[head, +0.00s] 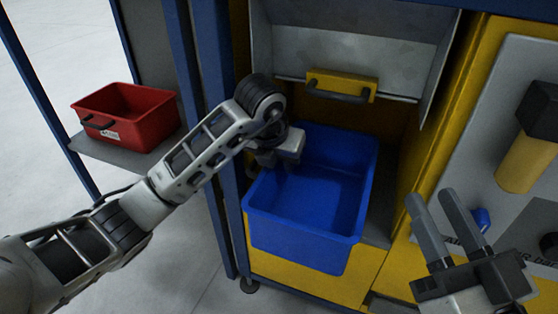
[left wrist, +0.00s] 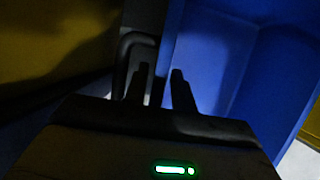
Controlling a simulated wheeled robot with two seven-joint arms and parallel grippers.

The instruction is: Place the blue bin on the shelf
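The blue bin (head: 305,205) is empty and sits in the opening of a yellow and blue cabinet, its front jutting out. My left gripper (head: 287,160) is at the bin's left rear rim. In the left wrist view its two fingers (left wrist: 163,90) point at the bin's blue wall (left wrist: 215,60), with the wall's edge between them and a dark handle beside the left finger. I cannot tell whether they clamp the wall. My right gripper (head: 430,200) is open and empty, to the right of the bin.
A raised grey flap (head: 340,55) with a yellow handle (head: 341,86) hangs above the blue bin. A grey panel with a yellow cylinder (head: 525,165) is at the right.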

